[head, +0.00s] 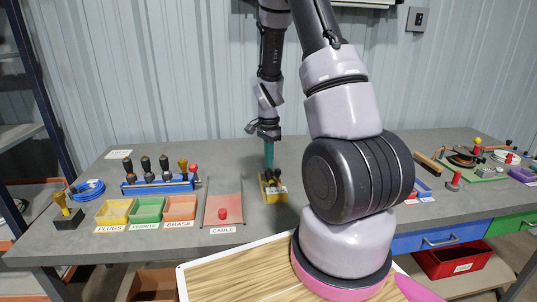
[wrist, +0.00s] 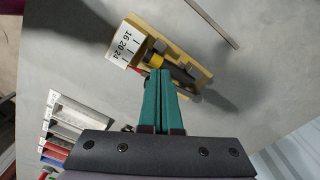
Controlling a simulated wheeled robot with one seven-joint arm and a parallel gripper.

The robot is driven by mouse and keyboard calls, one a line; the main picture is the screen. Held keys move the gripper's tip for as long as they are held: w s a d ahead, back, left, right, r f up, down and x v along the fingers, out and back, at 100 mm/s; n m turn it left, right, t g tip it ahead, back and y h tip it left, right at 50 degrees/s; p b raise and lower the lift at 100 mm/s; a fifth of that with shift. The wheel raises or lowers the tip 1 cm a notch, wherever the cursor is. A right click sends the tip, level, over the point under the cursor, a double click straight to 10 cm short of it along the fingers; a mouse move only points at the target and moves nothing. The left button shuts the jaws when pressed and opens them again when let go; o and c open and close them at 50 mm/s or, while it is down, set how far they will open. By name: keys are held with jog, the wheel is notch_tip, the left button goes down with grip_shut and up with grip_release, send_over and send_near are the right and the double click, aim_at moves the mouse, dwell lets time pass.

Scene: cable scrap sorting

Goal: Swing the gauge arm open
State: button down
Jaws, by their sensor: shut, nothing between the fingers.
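The gauge is a tan-yellow block (head: 273,189) on the grey bench, below my gripper in the head view. In the wrist view the gauge (wrist: 190,50) has a white scale plate (wrist: 124,46) marked 16, 20, 24. A dark arm with a yellow band (wrist: 156,61) lies along it, and a small red tip shows by the scale. My gripper (head: 269,166) points down at the gauge with its green fingers together and empty. In the wrist view the fingertips (wrist: 160,73) overlap the gauge's near side and hide part of the arm. I cannot tell whether they touch it.
Left of the gauge are a red CABLE tray (head: 222,211), yellow, green and orange bins (head: 146,210), and a blue rack (head: 158,186) of dark-handled tools. A green board (head: 480,172) lies at the far right. Bare bench surrounds the gauge's back side.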

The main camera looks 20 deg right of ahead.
aim_at(271, 181)
notch_tip(271, 181, down, 4)
jog(key=shift+r, duration=0.25)
jog(key=shift+d+f, duration=0.1)
jog(key=shift+d, duration=0.25)
jog(key=d, duration=0.5)
jog(key=shift+s, duration=0.25)
jog(key=shift+w+d, duration=0.2)
jog(key=shift+d, duration=0.9)
jog(key=shift+w+d, duration=0.3)
jog(key=shift+d, duration=0.2)
jog(key=shift+a, duration=0.1)
jog(key=shift+s+a, duration=0.3)
jog(key=shift+a, duration=0.1)
notch_tip(271, 181, up, 6)
